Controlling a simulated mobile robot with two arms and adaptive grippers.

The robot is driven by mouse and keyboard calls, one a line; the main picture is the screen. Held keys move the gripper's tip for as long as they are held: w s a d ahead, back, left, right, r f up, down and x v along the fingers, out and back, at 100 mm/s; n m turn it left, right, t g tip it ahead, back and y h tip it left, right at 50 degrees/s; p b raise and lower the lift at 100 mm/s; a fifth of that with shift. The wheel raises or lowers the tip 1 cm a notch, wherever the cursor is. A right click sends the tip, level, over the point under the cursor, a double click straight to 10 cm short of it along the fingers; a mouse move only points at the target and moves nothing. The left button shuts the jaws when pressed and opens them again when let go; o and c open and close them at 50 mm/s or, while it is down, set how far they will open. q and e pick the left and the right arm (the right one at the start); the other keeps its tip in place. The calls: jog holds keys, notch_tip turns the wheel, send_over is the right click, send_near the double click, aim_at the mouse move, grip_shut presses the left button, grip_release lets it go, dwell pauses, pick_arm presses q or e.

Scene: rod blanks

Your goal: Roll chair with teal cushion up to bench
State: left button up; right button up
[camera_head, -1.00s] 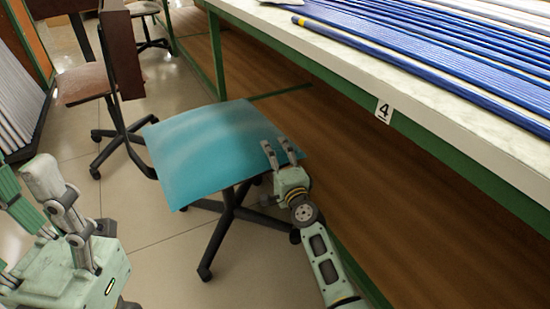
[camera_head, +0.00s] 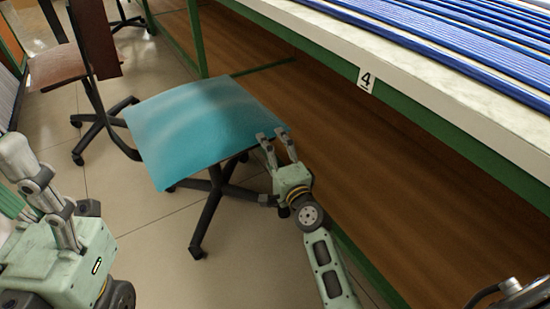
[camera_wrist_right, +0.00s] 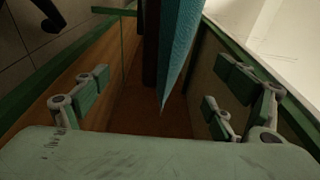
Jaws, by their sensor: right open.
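The chair with the teal cushion (camera_head: 200,125) stands on its dark wheeled base (camera_head: 208,205) in front of the bench (camera_head: 440,135), with a strip of floor between in the head view. My right gripper (camera_head: 275,134) is at the cushion's near right corner, its two fingers apart. In the right wrist view the cushion (camera_wrist_right: 180,45) shows nearly edge-on between the open fingers, with no clear contact on either side.
Another chair with a brown seat (camera_head: 58,67) stands at the upper left. Blue rods (camera_head: 450,40) lie on the bench top, and a label "4" (camera_head: 366,79) is on its front edge. A green bench leg (camera_head: 196,40) stands behind the teal chair.

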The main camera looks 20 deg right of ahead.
jog(key=shift+s+d, duration=0.15)
jog(key=shift+s, duration=1.45)
